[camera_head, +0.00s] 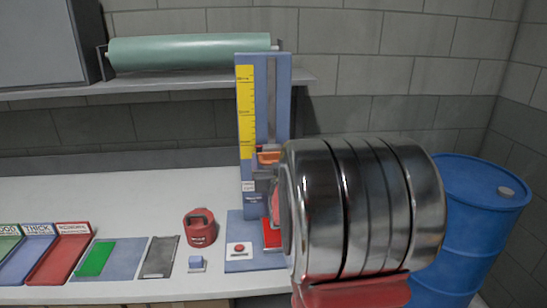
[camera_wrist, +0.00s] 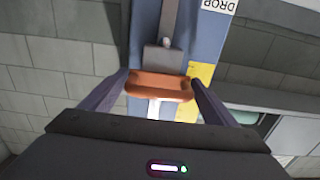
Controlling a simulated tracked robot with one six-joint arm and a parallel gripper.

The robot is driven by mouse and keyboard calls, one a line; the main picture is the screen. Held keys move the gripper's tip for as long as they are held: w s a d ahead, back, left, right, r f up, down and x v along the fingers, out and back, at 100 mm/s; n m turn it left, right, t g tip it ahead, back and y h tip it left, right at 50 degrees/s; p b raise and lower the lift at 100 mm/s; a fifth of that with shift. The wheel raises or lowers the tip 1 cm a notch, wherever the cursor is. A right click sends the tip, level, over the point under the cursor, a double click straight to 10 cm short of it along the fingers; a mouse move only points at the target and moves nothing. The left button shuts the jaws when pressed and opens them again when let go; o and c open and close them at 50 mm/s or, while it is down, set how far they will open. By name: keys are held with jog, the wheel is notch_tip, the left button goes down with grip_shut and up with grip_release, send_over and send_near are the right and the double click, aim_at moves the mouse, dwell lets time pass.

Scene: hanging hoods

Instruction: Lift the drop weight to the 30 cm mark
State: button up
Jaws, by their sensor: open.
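The blue drop tower (camera_head: 283,95) stands on the bench with a yellow scale (camera_head: 245,112) along its left side and a dark vertical slot. An orange handle (camera_head: 268,157) sits low on the tower, near the scale's lower end. In the wrist view the orange handle (camera_wrist: 160,87) lies beside a grey block (camera_wrist: 164,59) on the tower's rail. My gripper (camera_wrist: 159,78) is open, with one finger on each side of the orange handle; I cannot tell whether they touch it. In the head view my silver arm hides most of the gripper.
A red weight-like object (camera_head: 200,228), a small blue block (camera_head: 196,263) and a red button (camera_head: 239,248) are on the bench. Coloured trays (camera_head: 62,255) lie left. A shelf with a green roll (camera_head: 190,52) is above. A blue barrel (camera_head: 475,215) stands right.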

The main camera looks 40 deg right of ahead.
jog(key=shift+x, duration=0.9)
jog(key=shift+c, duration=0.7)
jog(key=c, duration=1)
jog(key=shift+c, duration=0.2)
